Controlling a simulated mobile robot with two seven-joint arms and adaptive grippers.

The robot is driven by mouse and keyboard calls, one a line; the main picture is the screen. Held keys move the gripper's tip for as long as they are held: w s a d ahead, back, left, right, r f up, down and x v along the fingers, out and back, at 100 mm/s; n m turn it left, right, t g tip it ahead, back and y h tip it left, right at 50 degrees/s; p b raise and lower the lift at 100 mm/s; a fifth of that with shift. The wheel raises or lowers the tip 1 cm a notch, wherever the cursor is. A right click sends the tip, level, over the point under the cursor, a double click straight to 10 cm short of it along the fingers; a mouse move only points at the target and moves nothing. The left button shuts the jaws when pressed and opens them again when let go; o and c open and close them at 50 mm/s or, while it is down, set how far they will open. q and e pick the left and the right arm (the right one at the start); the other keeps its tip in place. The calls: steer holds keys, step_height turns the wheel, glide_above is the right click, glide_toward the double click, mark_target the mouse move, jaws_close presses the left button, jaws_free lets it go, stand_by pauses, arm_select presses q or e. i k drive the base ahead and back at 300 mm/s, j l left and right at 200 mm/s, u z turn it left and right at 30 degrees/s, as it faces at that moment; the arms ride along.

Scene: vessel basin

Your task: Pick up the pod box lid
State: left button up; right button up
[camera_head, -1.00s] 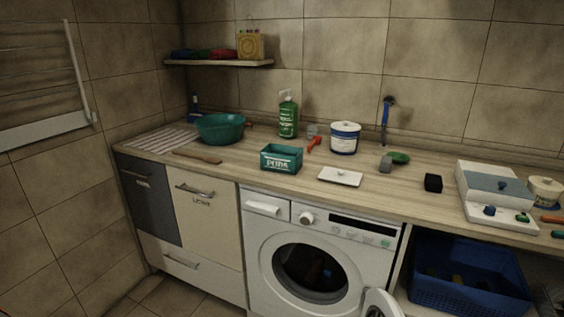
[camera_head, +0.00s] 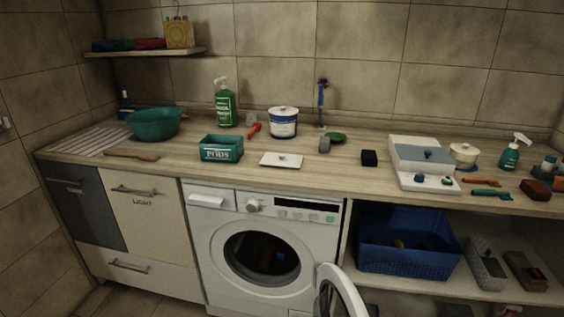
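The green pod box (camera_head: 221,149), marked "PODS", stands open on the wooden counter above the left side of the washing machine. A flat white rectangular lid with a small knob (camera_head: 281,160) lies on the counter just right of the box, apart from it, near the front edge; it looks like the pod box lid. Neither of my grippers shows in the head view.
The washing machine (camera_head: 262,246) has its round door (camera_head: 339,293) swung open at the front. Bare counter surrounds the lid.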

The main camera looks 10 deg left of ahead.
mark_target(294, 161)
steer(key=j+z, duration=0.15)
steer(key=z, duration=0.55)
steer(key=j+z, duration=0.7)
steer(key=j, duration=0.2)
steer(key=k+j+z, duration=0.1)
steer(key=j, duration=0.2)
steer(key=k+j+z, duration=0.1)
steer(key=j, duration=0.2)
steer(key=k+j+z, duration=0.1)
steer(key=j, duration=0.2)
